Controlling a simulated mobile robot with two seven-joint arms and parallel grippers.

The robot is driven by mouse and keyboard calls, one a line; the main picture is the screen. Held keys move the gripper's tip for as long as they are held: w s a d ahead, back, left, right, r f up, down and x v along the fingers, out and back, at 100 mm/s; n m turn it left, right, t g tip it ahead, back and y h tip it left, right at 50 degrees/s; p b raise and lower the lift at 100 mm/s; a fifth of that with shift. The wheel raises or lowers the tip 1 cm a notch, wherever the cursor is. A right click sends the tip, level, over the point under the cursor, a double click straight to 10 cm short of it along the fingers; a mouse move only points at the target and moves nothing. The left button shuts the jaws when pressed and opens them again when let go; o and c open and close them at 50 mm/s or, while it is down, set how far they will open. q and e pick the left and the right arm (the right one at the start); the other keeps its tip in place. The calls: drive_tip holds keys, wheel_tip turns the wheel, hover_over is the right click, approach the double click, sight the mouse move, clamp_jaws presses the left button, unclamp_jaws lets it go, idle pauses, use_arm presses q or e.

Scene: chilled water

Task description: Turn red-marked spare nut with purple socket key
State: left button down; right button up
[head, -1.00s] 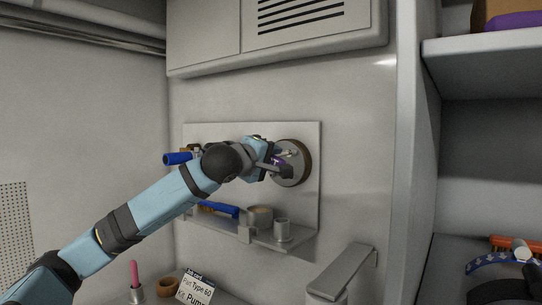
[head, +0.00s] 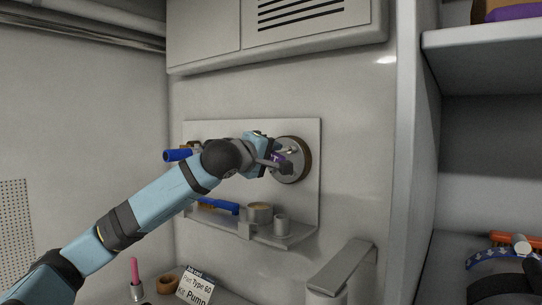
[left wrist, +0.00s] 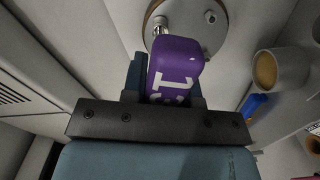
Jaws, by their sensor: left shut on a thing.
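The purple socket key (left wrist: 178,68) with white lettering is held in my left gripper (left wrist: 162,95), which is shut on it. A sliver of the purple key (head: 279,157) shows in the head view. The gripper is in front of a round metal disc (head: 294,172) on a white wall panel. The left wrist view also shows the disc (left wrist: 208,25), with studs or nuts on it. The key overlaps the disc there; I cannot tell if it touches a nut. No red mark is clearly visible. My right gripper is not in view.
A small shelf (head: 272,238) below the disc holds a short cup (head: 259,212), a smaller cylinder (head: 282,224) and a blue-handled tool (head: 219,206). A blue handle (head: 178,155) sticks out at the panel's left. A grey bracket (head: 341,268) stands lower right.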

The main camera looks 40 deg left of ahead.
use_arm(q)
drive_tip(key=shift+s, duration=0.2)
drive_tip(key=shift+s+d+b, duration=0.15)
drive_tip(key=shift+s+b, duration=0.7)
drive_tip(key=shift+s, duration=0.45)
drive_tip(key=shift+s, duration=0.15)
drive_tip(key=shift+s+d+r+b, duration=0.1)
drive_tip(key=shift+s+d+b, duration=0.1)
drive_tip(key=shift+s+b, duration=0.9)
